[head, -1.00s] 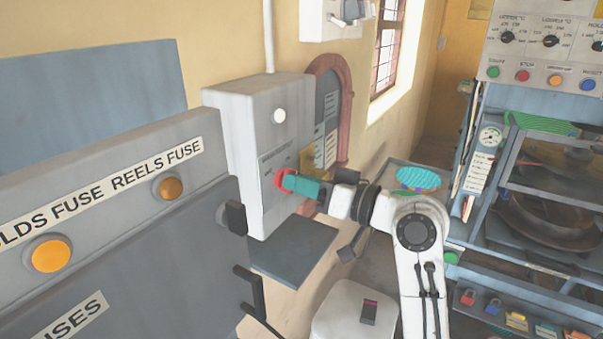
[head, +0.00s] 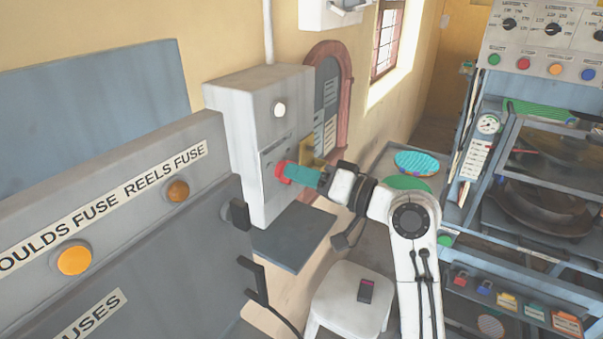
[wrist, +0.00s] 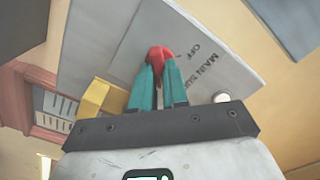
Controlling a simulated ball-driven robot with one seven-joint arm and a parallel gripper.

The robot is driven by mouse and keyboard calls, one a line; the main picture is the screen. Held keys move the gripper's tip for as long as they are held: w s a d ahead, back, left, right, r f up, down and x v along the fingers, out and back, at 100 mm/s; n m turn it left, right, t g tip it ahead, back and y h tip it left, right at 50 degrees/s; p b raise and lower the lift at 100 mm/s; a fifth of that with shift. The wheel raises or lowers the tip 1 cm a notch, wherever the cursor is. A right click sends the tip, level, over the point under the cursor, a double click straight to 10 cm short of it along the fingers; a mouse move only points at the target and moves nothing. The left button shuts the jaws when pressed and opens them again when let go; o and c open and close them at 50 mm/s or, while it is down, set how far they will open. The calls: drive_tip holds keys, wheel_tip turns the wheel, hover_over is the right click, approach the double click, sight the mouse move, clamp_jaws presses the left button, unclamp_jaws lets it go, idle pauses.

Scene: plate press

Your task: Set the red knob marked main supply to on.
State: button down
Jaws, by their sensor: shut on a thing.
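The red knob (head: 282,171) sits on the front of a grey wall box (head: 240,110). In the wrist view the red knob (wrist: 160,53) is between the tips of my gripper (wrist: 159,72), whose teal fingers are shut on it. The plate around it reads "MAIN SUPPLY" and "OFF" in the wrist view. The knob's pointer is mostly hidden by the fingers, so I cannot tell its setting. In the head view my gripper (head: 292,172) reaches the knob from the right.
A yellow part (head: 311,152) sticks out beside the knob, close to my fingers. A white lamp (head: 280,109) is above it. A grey fuse cabinet (head: 120,240) stands at left, a white stool (head: 345,300) below, and a press with shelves (head: 540,190) at right.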

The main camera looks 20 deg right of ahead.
drive_tip(key=c, duration=1.1)
unclamp_jaws()
drive_tip(key=shift+c, duration=0.2)
drive_tip(key=b+v, duration=0.3)
drive_tip(key=v, duration=0.7)
drive_tip(key=shift+s+d, duration=0.25)
drive_tip(key=shift+s, duration=0.05)
drive_tip(key=shift+f, duration=0.1)
